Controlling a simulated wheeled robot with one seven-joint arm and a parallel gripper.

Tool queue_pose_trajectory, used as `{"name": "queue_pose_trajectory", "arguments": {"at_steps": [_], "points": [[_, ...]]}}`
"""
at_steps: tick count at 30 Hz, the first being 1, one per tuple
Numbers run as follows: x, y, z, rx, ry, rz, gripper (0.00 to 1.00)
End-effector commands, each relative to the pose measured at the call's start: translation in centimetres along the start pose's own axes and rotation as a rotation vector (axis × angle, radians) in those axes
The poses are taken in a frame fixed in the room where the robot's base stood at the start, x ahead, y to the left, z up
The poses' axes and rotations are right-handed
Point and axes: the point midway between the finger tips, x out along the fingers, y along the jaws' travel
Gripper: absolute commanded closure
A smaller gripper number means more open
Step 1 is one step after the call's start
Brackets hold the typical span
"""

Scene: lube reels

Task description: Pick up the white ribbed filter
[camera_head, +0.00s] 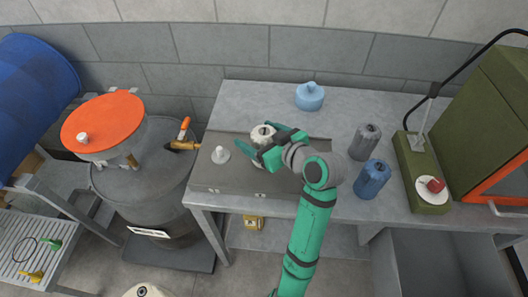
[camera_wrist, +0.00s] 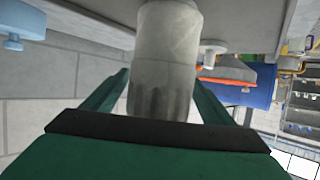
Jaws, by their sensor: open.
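The white ribbed filter (camera_head: 262,132) stands on the grey workbench, left of its middle, partly hidden by my gripper. In the wrist view, a pale grey-white cylinder (camera_wrist: 166,45), apparently this filter, fills the space between my fingers; the bench shows at the top of that picture. My gripper (camera_head: 272,143) is open, with a green finger on each side of the filter. In the wrist view, the gripper (camera_wrist: 161,85) also has its fingers spread around the cylinder. I cannot tell whether either finger touches it.
A small white cone-shaped piece (camera_head: 220,155) is left of the filter. A light blue container (camera_head: 309,97) stands behind; a grey one (camera_head: 364,143) and a dark blue one (camera_head: 372,180) stand right. A green stand (camera_head: 424,180) is further right. A drum (camera_head: 150,180) is left of the bench.

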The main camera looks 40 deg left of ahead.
Motion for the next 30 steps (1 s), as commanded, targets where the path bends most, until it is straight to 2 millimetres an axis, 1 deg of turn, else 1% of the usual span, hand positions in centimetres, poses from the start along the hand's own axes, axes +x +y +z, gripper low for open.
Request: {"name": "queue_pose_trajectory", "arguments": {"at_steps": [1,3,8,9,11,12,15,25,30], "points": [[0.5,0.0,0.0,0.001,-0.001,-0.001,0.22],[0.8,0.0,0.0,0.0,0.0,0.0,0.22],[0.8,0.1,0.0,0.0,0.0,0.001,0.22],[0.8,0.1,0.0,0.0,0.0,0.001,0.26],[0.8,0.1,0.0,0.0,0.0,0.001,0.41],[0.8,0.1,0.0,0.0,0.0,0.001,0.5],[0.8,0.1,0.0,0.0,0.0,0.001,0.72],[0.7,0.1,-0.2,-0.001,0.001,0.001,0.72],[0.3,0.0,-1.2,-0.004,0.002,0.001,0.72]]}}
